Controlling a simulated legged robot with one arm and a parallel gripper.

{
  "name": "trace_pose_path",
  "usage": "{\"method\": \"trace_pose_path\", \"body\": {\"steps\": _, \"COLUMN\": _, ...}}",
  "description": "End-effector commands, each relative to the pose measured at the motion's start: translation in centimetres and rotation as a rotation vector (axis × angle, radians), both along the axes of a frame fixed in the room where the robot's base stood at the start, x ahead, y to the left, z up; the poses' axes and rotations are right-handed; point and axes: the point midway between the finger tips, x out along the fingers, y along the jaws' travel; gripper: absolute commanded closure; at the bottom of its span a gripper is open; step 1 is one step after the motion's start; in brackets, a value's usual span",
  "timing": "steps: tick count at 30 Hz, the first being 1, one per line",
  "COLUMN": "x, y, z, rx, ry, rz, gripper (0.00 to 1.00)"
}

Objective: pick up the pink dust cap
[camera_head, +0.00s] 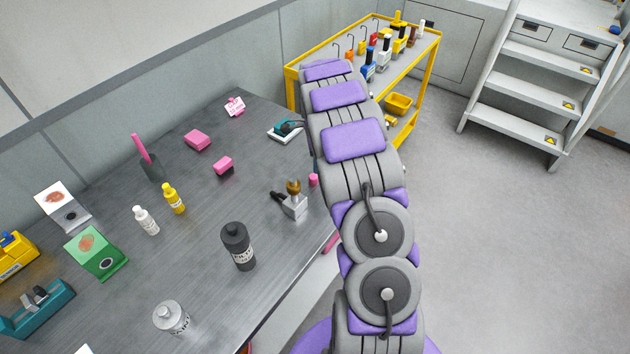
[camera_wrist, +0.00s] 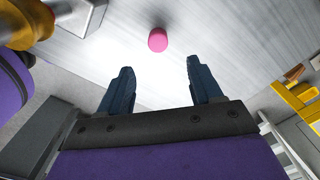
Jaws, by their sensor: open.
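The pink dust cap (camera_wrist: 158,39) is a small rounded pink piece on the grey metal table. In the wrist view it lies beyond my fingertips, roughly midway between them. In the head view the dust cap (camera_head: 313,180) shows near the table's right edge, close beside my arm. My gripper (camera_wrist: 157,74) has two dark blue fingers spread apart with nothing between them. The fingertips are apart from the cap. In the head view my arm hides the gripper.
A metal block with a brass top (camera_head: 294,201) stands just left of the cap. A dark bottle (camera_head: 238,246), pink blocks (camera_head: 197,140) and a teal-handled tool (camera_head: 289,128) are on the table (camera_head: 205,220). A yellow cart (camera_head: 433,75) stands behind my arm. Open floor lies right.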

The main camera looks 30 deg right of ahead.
Motion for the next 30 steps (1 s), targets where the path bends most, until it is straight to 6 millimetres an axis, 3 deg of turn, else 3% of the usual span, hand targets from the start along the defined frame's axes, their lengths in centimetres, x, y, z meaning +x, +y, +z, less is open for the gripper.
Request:
{"method": "trace_pose_path", "body": {"steps": 3, "x": 0.0, "y": 0.3, "z": -2.0, "rx": -0.002, "ry": 0.003, "rz": 0.002, "gripper": 0.35}}
{"method": "trace_pose_path", "body": {"steps": 11, "x": 0.1, "y": 0.4, "z": -3.7, "rx": -0.002, "ry": 0.002, "rz": 0.002, "gripper": 0.35}}
{"method": "trace_pose_path", "body": {"steps": 19, "x": 0.4, "y": 0.0, "z": -7.6, "rx": 0.002, "ry": 0.002, "rz": 0.002, "gripper": 0.35}}
{"method": "trace_pose_path", "body": {"steps": 27, "x": 0.4, "y": 0.3, "z": -7.9, "rx": -0.002, "ry": 0.0, "rz": 0.002, "gripper": 0.35}}
{"method": "trace_pose_path", "body": {"steps": 30, "x": 0.4, "y": 0.4, "z": -7.8, "rx": -0.004, "ry": 0.001, "rz": 0.003, "gripper": 0.44}}
